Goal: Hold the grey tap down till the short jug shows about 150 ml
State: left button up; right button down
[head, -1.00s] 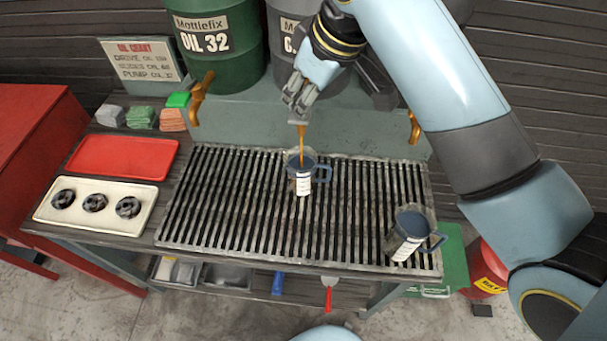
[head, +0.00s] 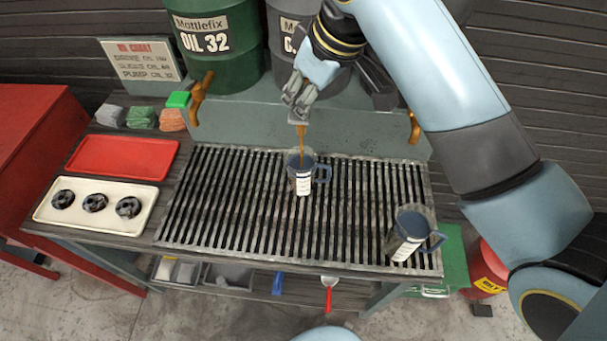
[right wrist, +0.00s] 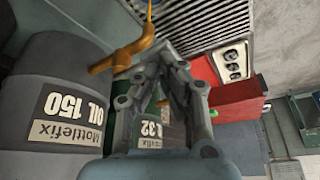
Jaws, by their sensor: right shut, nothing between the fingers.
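My right gripper (head: 300,116) is shut and empty at the tap below the grey drum (head: 290,40). In the head view it hides most of that tap; in the right wrist view the orange-brown tap (right wrist: 128,56) shows just beyond the fingers. A thin amber oil stream (head: 301,135) falls from there into a jug (head: 303,185) with a blue handle and white label, upright on the grate. The oil level in it is too small to read. A second, similar jug (head: 408,240) stands at the grate's front right. My left gripper is not in view.
The slatted grate (head: 240,215) is otherwise clear. A green drum (head: 215,65) stands left of the grey one, with another tap (head: 200,98) below left. A red tray (head: 122,160) and a cream tray (head: 95,222) with black round parts lie left.

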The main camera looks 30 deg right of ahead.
dwell(0.3)
notch_tip(320, 180, up, 3)
jog(key=shift+r+p, duration=0.1)
jog(key=shift+p, duration=0.8)
jog(key=shift+r, duration=1.9)
